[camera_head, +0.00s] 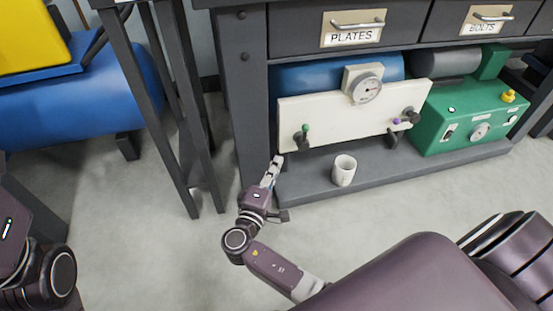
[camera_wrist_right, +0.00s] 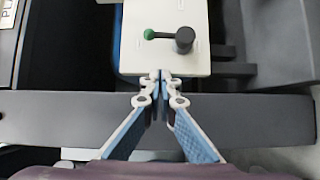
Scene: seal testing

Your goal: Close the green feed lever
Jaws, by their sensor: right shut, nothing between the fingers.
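The green feed lever (camera_head: 305,129) is at the left end of a white panel (camera_head: 345,113) under the bench. Its green knob stands above its dark hub in the head view. In the right wrist view the lever (camera_wrist_right: 160,35) runs left from the dark hub to the green knob. My right gripper (camera_head: 276,160) is just below and left of the lever, apart from it. In the right wrist view the gripper (camera_wrist_right: 160,76) is shut and empty, its tips at the panel's near edge. My left gripper is out of view.
A white mug (camera_head: 343,170) stands on the low shelf (camera_head: 400,172) to the gripper's right. A green box (camera_head: 470,115) is farther right. A bench leg (camera_head: 245,90) rises left of the panel.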

